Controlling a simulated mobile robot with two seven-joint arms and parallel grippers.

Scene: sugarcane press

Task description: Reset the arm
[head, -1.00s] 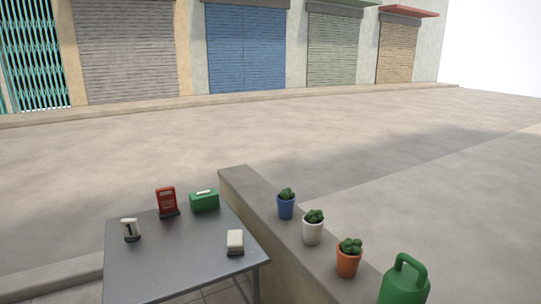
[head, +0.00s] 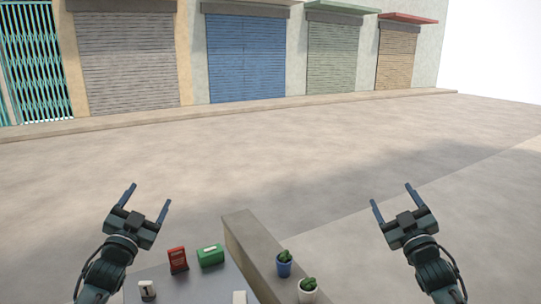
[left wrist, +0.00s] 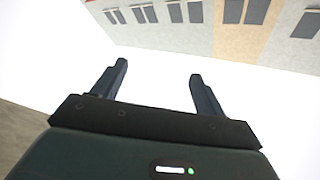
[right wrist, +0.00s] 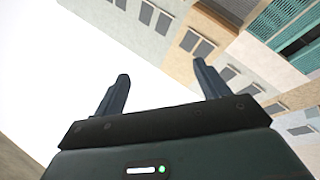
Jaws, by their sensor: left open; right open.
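My left gripper (head: 147,204) is raised at the lower left of the head view, its two fingers spread and pointing up, with nothing between them. Its open fingers also show in the left wrist view (left wrist: 157,85), against sky and building fronts. My right gripper (head: 391,198) is raised at the lower right of the head view, open and empty, fingers pointing up. Its spread fingers also show in the right wrist view (right wrist: 160,88). Neither gripper touches anything.
A grey table (head: 205,287) at the bottom holds a red sign (head: 178,260), a green box (head: 210,255) and a small number stand (head: 147,290). A low wall (head: 248,250) carries a blue pot (head: 284,268) and a white pot (head: 308,292). Open pavement lies beyond.

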